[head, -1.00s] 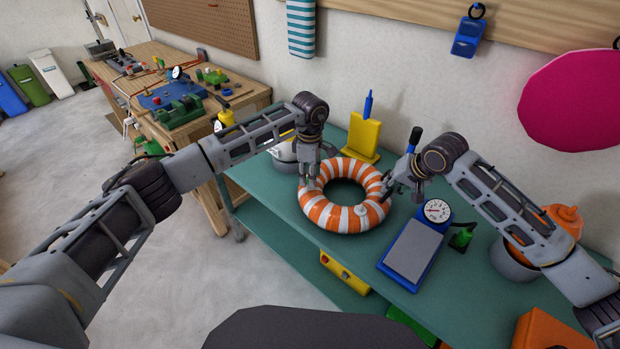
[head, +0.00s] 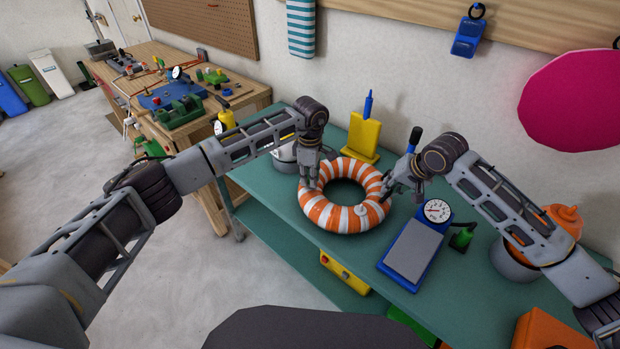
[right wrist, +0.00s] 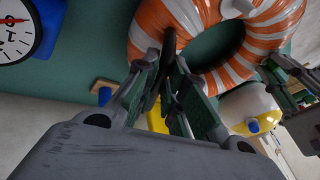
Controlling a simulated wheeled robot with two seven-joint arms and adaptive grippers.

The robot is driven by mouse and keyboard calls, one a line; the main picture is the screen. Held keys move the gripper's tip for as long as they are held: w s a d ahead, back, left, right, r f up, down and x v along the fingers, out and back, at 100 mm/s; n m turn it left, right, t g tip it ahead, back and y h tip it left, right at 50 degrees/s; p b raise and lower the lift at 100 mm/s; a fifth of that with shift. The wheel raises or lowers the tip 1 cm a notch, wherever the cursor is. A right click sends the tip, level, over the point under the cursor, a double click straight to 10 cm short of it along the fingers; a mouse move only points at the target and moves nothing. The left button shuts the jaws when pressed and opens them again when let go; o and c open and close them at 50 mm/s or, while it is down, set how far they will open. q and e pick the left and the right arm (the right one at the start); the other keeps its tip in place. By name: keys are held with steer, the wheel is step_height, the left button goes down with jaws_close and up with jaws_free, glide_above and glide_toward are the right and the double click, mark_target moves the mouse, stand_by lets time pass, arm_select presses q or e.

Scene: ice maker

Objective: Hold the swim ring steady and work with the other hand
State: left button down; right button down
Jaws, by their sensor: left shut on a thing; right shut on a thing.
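The orange-and-white striped swim ring (head: 330,217) lies flat on the green bench, with a small pale valve on its near right side. My left gripper (head: 310,183) comes down on the ring's left side and is shut on its tube. The right wrist view shows the ring (right wrist: 165,22) just beyond the right fingers (right wrist: 170,62); a dark piece there partly hides the contact.
A blue scale with a grey plate (head: 411,250) and dial stands right of the ring. A yellow block with a blue pin (head: 364,136) stands behind it. A white container (head: 284,155) is behind my left gripper. An orange-topped pot (head: 512,262) sits far right.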

arm_select(q)
steer(key=shift+r, duration=0.8)
steer(key=c, duration=1.3)
jaws_free()
steer(key=shift+r, duration=3.45)
steer(key=shift+r, duration=3.5)
